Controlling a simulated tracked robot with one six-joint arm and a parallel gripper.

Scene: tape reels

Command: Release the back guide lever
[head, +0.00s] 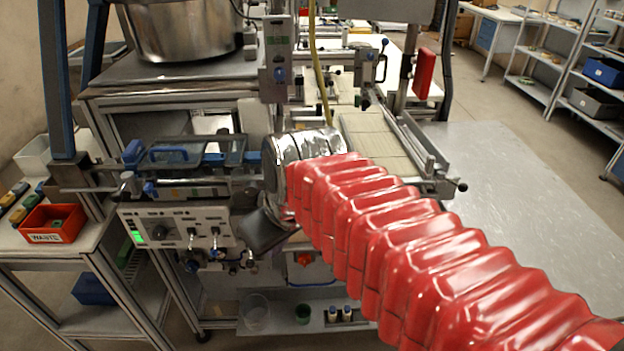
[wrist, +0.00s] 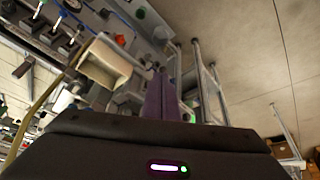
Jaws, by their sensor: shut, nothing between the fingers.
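My gripper shows in the wrist view (wrist: 159,78) as two purple-grey fingers close together, shut and empty. In the head view my red-sleeved arm reaches in from the lower right; a dark part of my gripper (head: 268,232) shows below its silver end, and the fingertips cannot be made out. A small blue-tipped lever (head: 384,44) stands on the rail assembly at the back. Another blue knob (head: 150,189) sits at the front left of the machine. I cannot tell for sure which is the back guide lever. No contact with either shows.
A control panel (head: 178,232) with a green light and small toggles is at the machine's front. A steel bowl (head: 185,28) stands on top. A red waste bin (head: 53,223) sits on the left bench. Open floor lies to the right.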

